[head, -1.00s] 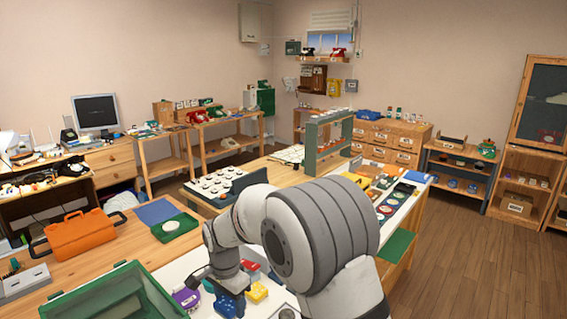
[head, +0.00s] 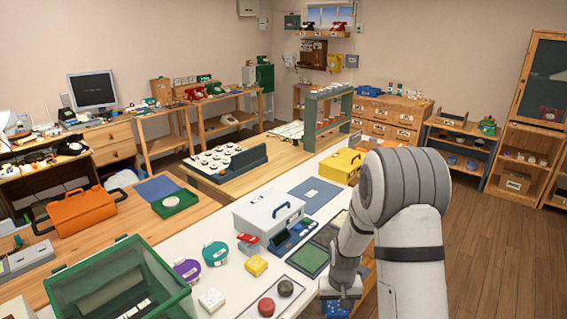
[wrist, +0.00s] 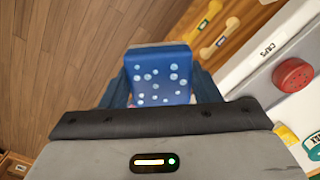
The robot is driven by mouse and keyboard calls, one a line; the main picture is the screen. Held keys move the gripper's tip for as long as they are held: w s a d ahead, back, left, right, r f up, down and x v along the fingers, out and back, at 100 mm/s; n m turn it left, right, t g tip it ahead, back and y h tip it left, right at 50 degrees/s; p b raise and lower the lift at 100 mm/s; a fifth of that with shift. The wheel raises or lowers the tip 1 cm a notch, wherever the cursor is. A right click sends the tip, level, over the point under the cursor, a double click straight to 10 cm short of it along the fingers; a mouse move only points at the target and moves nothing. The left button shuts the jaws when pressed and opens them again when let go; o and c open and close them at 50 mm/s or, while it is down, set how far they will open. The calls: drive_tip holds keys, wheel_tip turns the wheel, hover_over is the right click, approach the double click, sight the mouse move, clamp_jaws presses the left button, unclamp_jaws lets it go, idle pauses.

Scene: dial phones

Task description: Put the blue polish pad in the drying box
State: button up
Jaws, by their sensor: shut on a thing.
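The blue polish pad (wrist: 158,76), a blue block with pale dots on its face, fills the space between the jaws of my gripper (wrist: 158,90) in the wrist view. My gripper is shut on it, with dark blue fingers at both sides. In the head view only a blue part of my gripper (head: 336,308) shows at the bottom edge, and the pad cannot be told apart there.
Between gripper and green box, the white tabletop (head: 235,300) holds red and dark round pieces (head: 266,307), a yellow block (head: 256,265) and purple (head: 187,270) and teal (head: 215,253) pieces. Wooden floor (head: 480,260) lies right.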

wheel_tip(320, 180, down, 10)
drive_tip(key=b, duration=0.8)
drive_tip(key=shift+a+r, duration=0.2)
drive_tip(key=shift+r, duration=0.05)
